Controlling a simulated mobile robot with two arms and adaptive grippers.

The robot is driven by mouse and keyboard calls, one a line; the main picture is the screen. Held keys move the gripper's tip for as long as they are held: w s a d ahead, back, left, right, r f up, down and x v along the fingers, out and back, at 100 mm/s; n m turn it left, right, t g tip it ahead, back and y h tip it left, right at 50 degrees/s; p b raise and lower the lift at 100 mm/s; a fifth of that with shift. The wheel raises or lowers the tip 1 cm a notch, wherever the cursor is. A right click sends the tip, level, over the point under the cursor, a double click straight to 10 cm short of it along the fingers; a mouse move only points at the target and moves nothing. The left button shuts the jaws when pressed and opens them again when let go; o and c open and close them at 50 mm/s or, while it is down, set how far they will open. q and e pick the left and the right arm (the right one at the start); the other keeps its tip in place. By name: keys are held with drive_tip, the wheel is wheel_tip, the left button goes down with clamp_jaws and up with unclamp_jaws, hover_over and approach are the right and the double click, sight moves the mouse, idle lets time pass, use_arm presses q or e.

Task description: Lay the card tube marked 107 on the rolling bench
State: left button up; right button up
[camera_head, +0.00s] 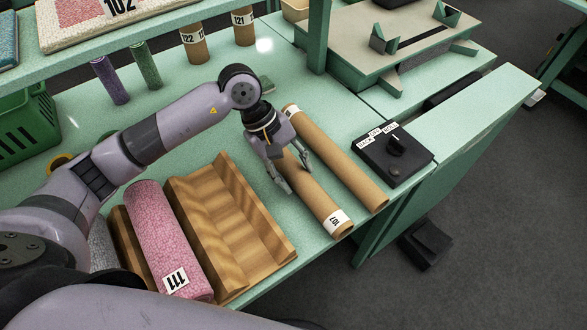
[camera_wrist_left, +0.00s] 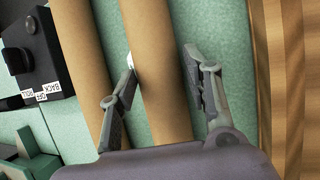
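The card tube marked 107 (camera_head: 316,199) is brown, with a white label near its front end. It lies on the pale green table top. My left gripper (camera_head: 296,172) is above its middle, fingers pointing down. In the left wrist view the fingers (camera_wrist_left: 160,60) are apart on either side of the tube (camera_wrist_left: 160,108); the left fingertip overlaps its edge, and I cannot tell whether it touches. A raised green stand with a beige top (camera_head: 345,35) and several brackets, apparently the rolling bench, is at the upper right. My right gripper is not in view.
A second card tube (camera_head: 340,158) lies close beside it on the right. A black switch box (camera_head: 411,160) marked BACK, OFF, ROLL is further right. A wooden grooved cradle (camera_head: 240,215) and pink roll 111 (camera_head: 165,235) are left. Upright tubes (camera_head: 193,45) stand behind.

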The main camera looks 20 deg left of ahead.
use_arm(q)
drive_tip(key=o, duration=0.3)
drive_tip(key=v, duration=1.2)
drive_tip(key=shift+s, duration=0.1)
idle(0.5)
